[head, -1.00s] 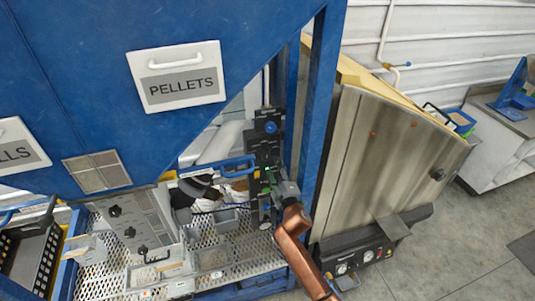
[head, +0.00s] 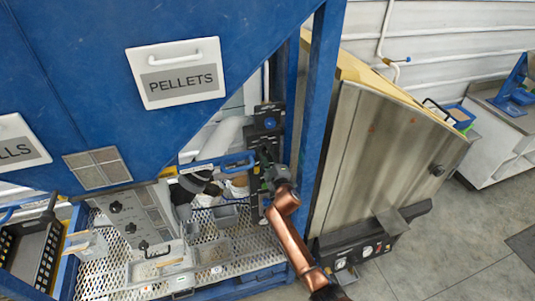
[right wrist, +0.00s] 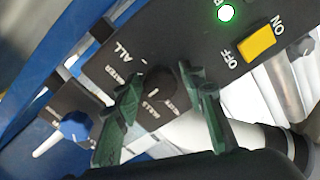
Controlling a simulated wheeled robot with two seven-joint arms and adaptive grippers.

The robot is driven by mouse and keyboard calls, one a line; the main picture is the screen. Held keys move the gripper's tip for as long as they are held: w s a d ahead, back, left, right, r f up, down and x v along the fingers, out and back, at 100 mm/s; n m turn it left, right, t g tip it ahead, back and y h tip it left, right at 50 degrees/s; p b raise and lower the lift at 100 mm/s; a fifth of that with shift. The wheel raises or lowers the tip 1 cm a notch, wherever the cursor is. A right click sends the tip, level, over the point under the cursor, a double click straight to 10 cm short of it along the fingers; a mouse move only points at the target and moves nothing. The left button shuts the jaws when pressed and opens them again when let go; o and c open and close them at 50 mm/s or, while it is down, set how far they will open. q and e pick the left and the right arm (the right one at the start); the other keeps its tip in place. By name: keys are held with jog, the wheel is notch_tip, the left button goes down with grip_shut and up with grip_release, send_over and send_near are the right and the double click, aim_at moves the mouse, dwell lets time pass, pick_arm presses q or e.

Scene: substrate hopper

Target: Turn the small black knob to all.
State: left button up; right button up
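The small black knob (right wrist: 161,84) sits on a dark control panel in the right wrist view, with a white ALL label (right wrist: 122,50) to its upper left and other white lettering around it, partly hidden. My right gripper (right wrist: 170,88) has two green fingers, apart, one on each side of the knob. The left finger looks closer to the knob than the right one; I cannot tell whether either touches. In the head view my right gripper (head: 266,165) is at the dark panel column (head: 268,118), and the knob is hidden there. My left gripper is not in view.
A blue knob with a white pointer (right wrist: 74,126) sits left of the black knob. A yellow ON/OFF switch (right wrist: 257,43) and a lit green lamp (right wrist: 225,13) are on the panel's right. A blue frame post (head: 316,115) stands close to the right arm.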

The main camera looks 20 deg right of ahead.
jog(key=c, duration=0.8)
jog(key=shift+d, duration=0.2)
jog(key=shift+c, duration=0.2)
jog(key=shift+a, duration=0.1)
